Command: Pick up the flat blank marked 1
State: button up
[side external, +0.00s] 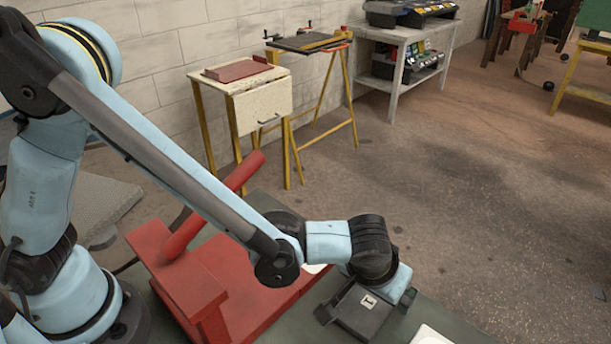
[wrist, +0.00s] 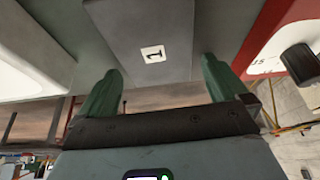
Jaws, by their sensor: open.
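The flat blank marked 1 (wrist: 190,22) is a dark grey slab with a white label reading 1, seen at the top middle of the wrist view. In the side view, a dark grey block with a small white label (side external: 352,312) shows just below my wrist; it appears to be the same blank. My gripper (wrist: 160,66) is open, with one green finger on each side of the label in the wrist view. No contact between fingers and blank can be made out. In the side view the fingers are mostly hidden by my arm.
A red press-like fixture with a long handle (side external: 165,262) stands to the left of the blank on the green-grey bench (side external: 455,322). A white piece (side external: 432,336) lies at the bottom edge. Small tables (side external: 240,85) stand by the wall, with open floor on the right.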

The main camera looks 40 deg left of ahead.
jog(key=c, duration=1.5)
